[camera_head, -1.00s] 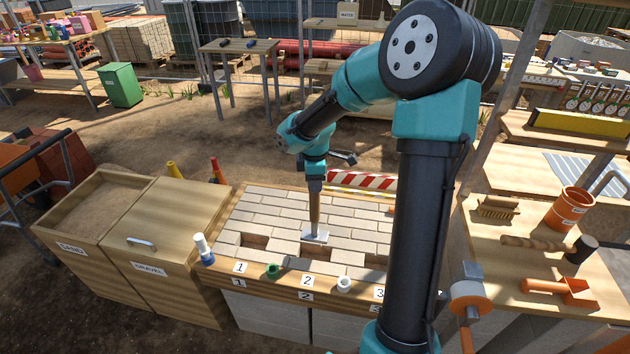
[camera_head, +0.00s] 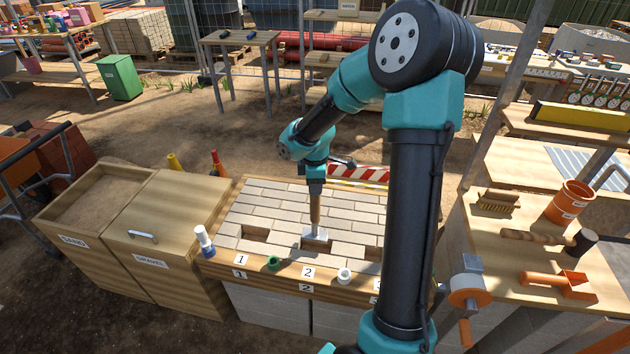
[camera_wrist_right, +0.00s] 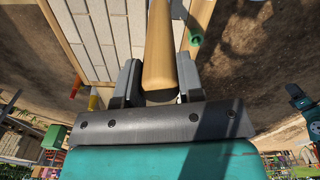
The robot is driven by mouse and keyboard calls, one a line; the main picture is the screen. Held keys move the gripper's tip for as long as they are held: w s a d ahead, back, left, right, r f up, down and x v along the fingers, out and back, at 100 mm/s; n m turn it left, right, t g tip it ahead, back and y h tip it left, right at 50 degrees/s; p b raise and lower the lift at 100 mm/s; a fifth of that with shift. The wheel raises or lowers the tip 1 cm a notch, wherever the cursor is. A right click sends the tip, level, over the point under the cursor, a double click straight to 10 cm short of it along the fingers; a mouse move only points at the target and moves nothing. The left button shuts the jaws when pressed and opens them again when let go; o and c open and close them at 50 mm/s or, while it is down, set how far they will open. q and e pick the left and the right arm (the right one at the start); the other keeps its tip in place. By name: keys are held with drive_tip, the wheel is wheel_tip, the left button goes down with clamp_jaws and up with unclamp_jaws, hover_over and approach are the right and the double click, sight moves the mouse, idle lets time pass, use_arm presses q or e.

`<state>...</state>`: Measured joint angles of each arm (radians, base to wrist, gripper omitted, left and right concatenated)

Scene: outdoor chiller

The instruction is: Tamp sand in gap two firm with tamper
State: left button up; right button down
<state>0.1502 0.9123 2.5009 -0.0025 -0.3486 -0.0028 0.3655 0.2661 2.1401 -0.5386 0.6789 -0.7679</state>
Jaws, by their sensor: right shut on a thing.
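My right gripper (camera_head: 316,183) is shut on the wooden handle of the tamper (camera_head: 315,208), which hangs upright below it. The handle also shows between the fingers in the right wrist view (camera_wrist_right: 157,45). The tamper's pale flat plate (camera_head: 314,238) is at gap two (camera_head: 318,248), behind the label 2 card. I cannot tell whether it touches the sand, and the plate hides part of the gap. Gap one (camera_head: 256,235) lies to the left, a dark opening in the pale paving (camera_head: 275,208). Gap three is partly behind my arm. My left gripper is not in view.
A green ring-shaped piece (camera_head: 273,262), a white one (camera_head: 344,275) and a white-and-blue bottle (camera_head: 204,240) stand along the wooden front edge. The sand bin (camera_head: 75,240) and closed gravel bin (camera_head: 150,262) are left. The right bench holds a mallet (camera_head: 582,242) and orange scoop (camera_head: 565,282).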

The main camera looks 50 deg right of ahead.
sight(315, 197)
idle(0.3)
drive_tip(key=shift+f, duration=2.7)
drive_tip(key=shift+f, duration=2.15)
drive_tip(key=shift+r, duration=2.1)
